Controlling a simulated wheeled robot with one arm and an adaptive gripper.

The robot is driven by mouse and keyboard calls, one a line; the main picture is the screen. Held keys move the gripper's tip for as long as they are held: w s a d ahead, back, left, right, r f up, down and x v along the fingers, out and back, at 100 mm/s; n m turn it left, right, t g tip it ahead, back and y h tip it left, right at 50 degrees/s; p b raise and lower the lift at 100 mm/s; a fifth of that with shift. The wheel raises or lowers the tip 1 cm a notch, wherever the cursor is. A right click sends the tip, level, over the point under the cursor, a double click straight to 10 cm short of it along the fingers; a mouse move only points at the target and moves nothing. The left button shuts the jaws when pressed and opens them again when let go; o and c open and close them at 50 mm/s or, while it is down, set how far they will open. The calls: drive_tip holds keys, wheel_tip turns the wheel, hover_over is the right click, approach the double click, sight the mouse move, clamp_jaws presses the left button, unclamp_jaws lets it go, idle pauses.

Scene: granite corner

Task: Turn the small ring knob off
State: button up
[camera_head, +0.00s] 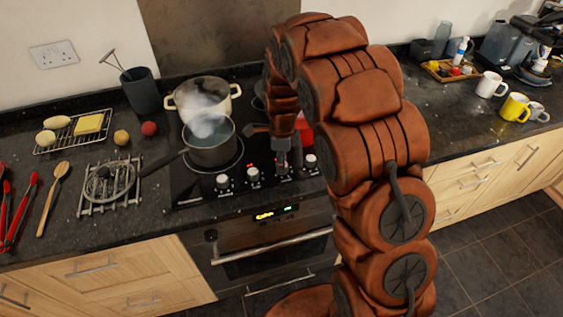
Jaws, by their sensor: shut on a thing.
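A row of white-topped knobs lies along the front of the black hob (188,190). My gripper (282,163) points down at the knob between the second and the far right one. It is shut on that knob, which its fingers mostly hide. I cannot read any label telling which knob is for the small ring, nor how the held knob is turned.
A grey saucepan (211,153) with its handle pointing left and a steaming cream pot (190,112) stand on the hob, left of my gripper. A dark and red item shows partly behind my arm. The oven (270,240) is below. Mugs (490,85) stand far right.

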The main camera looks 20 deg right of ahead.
drive_tip(key=shift+f+n+b, duration=0.15)
drive_tip(key=shift+n+b, duration=0.15)
drive_tip(key=shift+b, duration=0.25)
drive_tip(key=n+b, duration=0.1)
drive_tip(key=b, duration=0.2)
drive_tip(key=shift+w+f+n, duration=0.1)
drive_tip(key=shift+f+n, duration=0.05)
drive_tip(key=shift+n, duration=0.25)
drive_tip(key=n+b, duration=0.4)
drive_tip(key=b, duration=0.1)
drive_tip(key=shift+n, duration=0.3)
drive_tip(key=n+b, duration=0.4)
drive_tip(key=shift+s+a+n+h, duration=0.1)
drive_tip(key=shift+s+n+h, duration=0.1)
drive_tip(key=shift+n+h, duration=0.1)
drive_tip(key=shift+r+n+b, duration=0.15)
drive_tip(key=shift+n+b, duration=0.5)
drive_tip(key=shift+n, duration=0.4)
drive_tip(key=shift+r+n+b, duration=0.1)
drive_tip(key=shift+n+b, duration=0.55)
drive_tip(key=shift+n, duration=0.4)
drive_tip(key=o, duration=1.2)
drive_tip(key=shift+c, duration=0.2)
drive_tip(key=shift+r, duration=0.1)
